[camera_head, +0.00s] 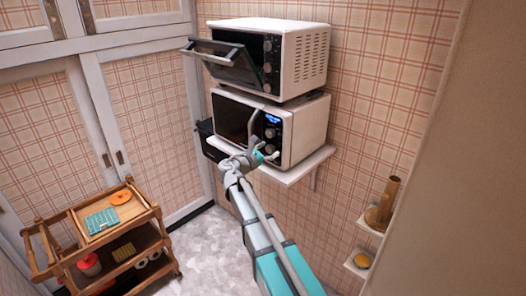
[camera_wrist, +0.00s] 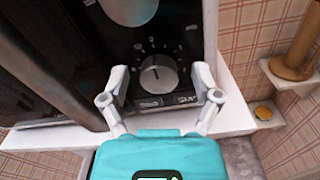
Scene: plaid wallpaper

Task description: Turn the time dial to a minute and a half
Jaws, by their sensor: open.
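The microwave (camera_head: 306,129) stands on a white wall shelf, with a lit blue display on its black control panel. Its lower round dial (camera_wrist: 158,74) is pale grey, with a ring of white marks and a small pointer line near its top. A second knob (camera_wrist: 128,9) shows above it, cut by the top edge. Which of the two is the time dial I cannot tell from the labels. My gripper (camera_wrist: 160,80) is open, its two fingers on the left and right of the lower dial. Contact with the dial is not clear. In the head view my gripper (camera_head: 262,151) is at the panel.
A toaster oven (camera_head: 300,50) with its door (camera_head: 228,66) tilted open sits on top of the microwave. The white shelf (camera_head: 294,171) juts out below. A wooden cart (camera_head: 150,213) stands at left. Small wall shelves at right hold a brown cylinder (camera_head: 384,203) and a yellow item (camera_head: 362,260).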

